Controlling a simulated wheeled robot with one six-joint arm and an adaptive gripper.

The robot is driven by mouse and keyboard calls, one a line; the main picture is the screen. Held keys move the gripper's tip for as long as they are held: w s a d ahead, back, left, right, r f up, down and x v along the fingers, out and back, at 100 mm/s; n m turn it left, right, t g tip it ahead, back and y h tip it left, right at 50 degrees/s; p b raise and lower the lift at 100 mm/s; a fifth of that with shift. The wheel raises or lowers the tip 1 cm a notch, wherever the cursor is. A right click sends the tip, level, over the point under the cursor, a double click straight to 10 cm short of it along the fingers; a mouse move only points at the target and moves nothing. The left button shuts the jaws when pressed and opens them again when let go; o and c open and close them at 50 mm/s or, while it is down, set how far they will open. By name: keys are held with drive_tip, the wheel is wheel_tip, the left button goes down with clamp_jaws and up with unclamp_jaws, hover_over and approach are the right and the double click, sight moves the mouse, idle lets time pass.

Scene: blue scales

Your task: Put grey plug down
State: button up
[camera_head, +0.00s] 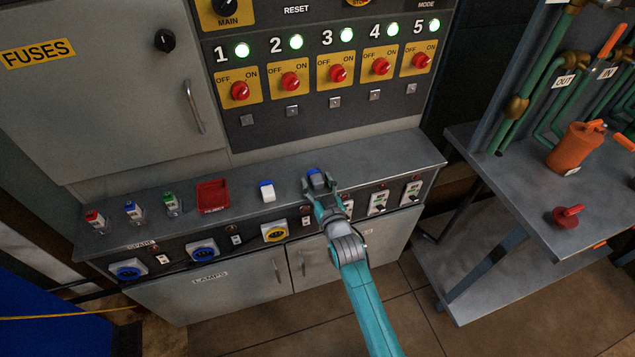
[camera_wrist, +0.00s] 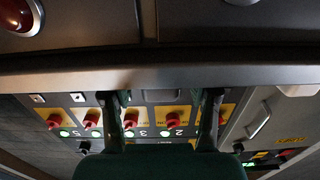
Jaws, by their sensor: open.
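A grey plug with a blue end (camera_head: 316,175) stands on the grey ledge (camera_head: 400,163) of the control cabinet in the head view. My gripper (camera_head: 320,187) is open at this plug, with one fingertip on each side of it. I cannot tell whether either finger touches it. In the wrist view the two fingers of my gripper (camera_wrist: 160,97) are spread wide apart. The plug is not clear in that view.
A white plug with a blue end (camera_head: 266,191), a red tray (camera_head: 212,194) and several small coloured plugs (camera_head: 131,211) stand left along the ledge. Red switches (camera_head: 338,73) line the panel behind. Sockets (camera_head: 274,232) line the front. Bare ledge lies right of my gripper.

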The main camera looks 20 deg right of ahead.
drive_tip(key=shift+r, duration=0.1)
drive_tip(key=s, duration=1.2)
drive_tip(key=s+f+g, duration=0.1)
drive_tip(key=s+f, duration=0.2)
drive_tip(key=s, duration=1.9)
drive_tip(key=s+r+g, duration=0.1)
drive_tip(key=s+r, duration=0.3)
drive_tip(key=s, duration=0.5)
drive_tip(key=s+r+g, duration=0.1)
drive_tip(key=s+r, duration=0.4)
drive_tip(key=s, duration=0.5)
drive_tip(key=shift+r, duration=0.2)
drive_tip(key=shift+s, duration=0.1)
